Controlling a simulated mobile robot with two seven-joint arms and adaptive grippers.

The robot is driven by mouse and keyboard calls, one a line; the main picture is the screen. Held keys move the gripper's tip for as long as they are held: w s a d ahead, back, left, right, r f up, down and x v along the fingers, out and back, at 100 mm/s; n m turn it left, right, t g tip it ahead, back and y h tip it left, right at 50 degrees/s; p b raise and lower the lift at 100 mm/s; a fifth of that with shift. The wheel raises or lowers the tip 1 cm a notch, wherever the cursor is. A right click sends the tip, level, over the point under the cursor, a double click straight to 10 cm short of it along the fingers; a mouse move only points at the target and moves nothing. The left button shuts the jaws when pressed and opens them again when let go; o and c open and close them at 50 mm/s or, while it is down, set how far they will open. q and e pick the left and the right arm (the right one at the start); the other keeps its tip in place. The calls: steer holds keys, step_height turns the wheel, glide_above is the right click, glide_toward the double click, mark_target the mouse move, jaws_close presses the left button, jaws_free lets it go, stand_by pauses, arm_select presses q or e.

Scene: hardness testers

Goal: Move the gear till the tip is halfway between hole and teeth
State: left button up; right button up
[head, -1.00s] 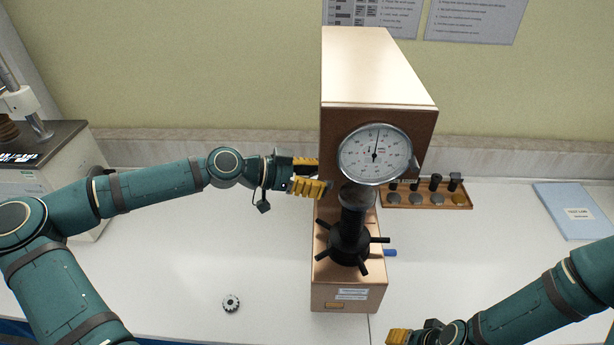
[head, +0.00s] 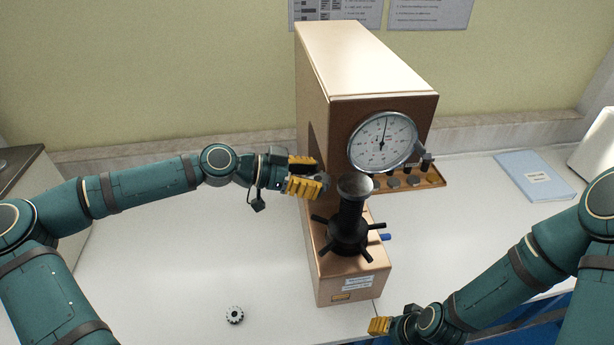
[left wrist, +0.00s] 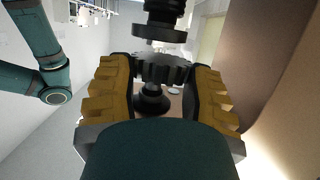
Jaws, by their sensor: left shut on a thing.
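My left gripper (head: 310,180) is shut on a dark toothed gear (left wrist: 162,68), held between both yellow fingers in the left wrist view. In the head view the gripper is just left of the hardness tester's round anvil (head: 355,185), with the held gear mostly hidden. In the left wrist view a dark post with a disc (left wrist: 158,33) shows above the gear and a dark cone-like part (left wrist: 152,100) below it. The tester's tip, and where it lies between the gear's hole and teeth, cannot be made out. My right gripper (head: 379,326) is low at the front; its opening is unclear.
The tester (head: 365,65) has a dial (head: 382,142) and a spoked handwheel (head: 348,232). Another small gear (head: 234,315) lies on the white table. A wooden rack (head: 425,178) and blue folder (head: 535,176) are at right. The table left of the tester is mostly clear.

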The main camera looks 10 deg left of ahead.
mark_target(356, 183)
arm_select(q)
steer(key=shift+d+r+b+x, duration=0.1)
steer(key=shift+r+b+x, duration=0.35)
steer(key=shift+x, duration=1.2)
steer(key=shift+d+r+b+x, duration=0.15)
steer(key=shift+r+b+x, duration=0.3)
steer(key=shift+x, duration=1.15)
steer(key=shift+d+r+b+x, duration=0.1)
steer(key=shift+r+b+x, duration=0.35)
steer(key=shift+x, duration=1.2)
steer(key=shift+w+f, duration=0.1)
steer(key=shift+f, duration=0.1)
steer(key=shift+b, duration=0.55)
steer(key=shift+f+b, duration=0.2)
steer(key=shift+b, duration=0.1)
steer(key=o, duration=1.2)
steer(key=shift+o, duration=0.4)
steer(key=shift+a, duration=0.1)
